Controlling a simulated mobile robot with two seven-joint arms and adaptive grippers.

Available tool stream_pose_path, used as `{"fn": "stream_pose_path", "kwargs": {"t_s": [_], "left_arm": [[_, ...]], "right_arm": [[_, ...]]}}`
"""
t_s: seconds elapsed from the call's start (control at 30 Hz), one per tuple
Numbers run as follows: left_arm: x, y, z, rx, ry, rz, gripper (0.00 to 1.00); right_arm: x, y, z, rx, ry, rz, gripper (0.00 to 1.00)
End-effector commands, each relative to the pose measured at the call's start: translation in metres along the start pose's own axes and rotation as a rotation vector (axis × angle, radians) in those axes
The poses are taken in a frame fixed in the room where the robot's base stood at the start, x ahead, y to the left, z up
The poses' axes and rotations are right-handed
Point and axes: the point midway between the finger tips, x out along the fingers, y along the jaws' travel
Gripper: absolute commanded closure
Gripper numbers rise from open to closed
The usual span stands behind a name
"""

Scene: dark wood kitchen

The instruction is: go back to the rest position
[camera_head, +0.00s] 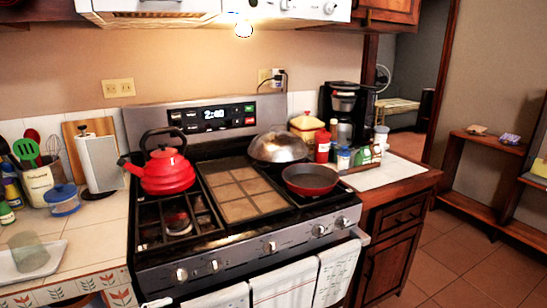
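Neither of my grippers shows in the head view, and no part of my arms can be made out. The task names no object. The view faces a stove (235,240) with a lit clock panel (213,115). A red kettle (166,172) stands on its left rear burner area. A red frying pan (310,180) sits at the right, and a domed metal lid (277,147) lies behind it.
White towels (292,285) hang on the stove's front. The left counter (92,240) holds a tray (30,262), a paper towel roll (100,162) and utensils. A coffee maker (346,112) stands on the right counter. Tiled floor (470,265) is open at the right, before a wooden shelf (485,215).

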Motion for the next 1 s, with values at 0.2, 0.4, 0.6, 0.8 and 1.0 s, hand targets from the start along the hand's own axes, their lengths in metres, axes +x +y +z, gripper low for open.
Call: {"fn": "stream_pose_path", "kwargs": {"t_s": [0.2,0.4,0.6,0.8,1.0], "left_arm": [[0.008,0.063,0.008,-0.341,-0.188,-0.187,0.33],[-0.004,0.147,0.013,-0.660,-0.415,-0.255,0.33],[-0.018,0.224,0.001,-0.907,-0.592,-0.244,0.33],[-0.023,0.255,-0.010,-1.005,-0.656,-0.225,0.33],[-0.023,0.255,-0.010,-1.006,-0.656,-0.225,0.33]], "right_arm": [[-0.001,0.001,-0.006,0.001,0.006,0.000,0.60],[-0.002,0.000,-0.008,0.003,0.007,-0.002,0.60],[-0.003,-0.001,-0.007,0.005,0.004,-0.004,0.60],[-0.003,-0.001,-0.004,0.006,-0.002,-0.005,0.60],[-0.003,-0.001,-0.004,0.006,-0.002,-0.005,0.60]]}}
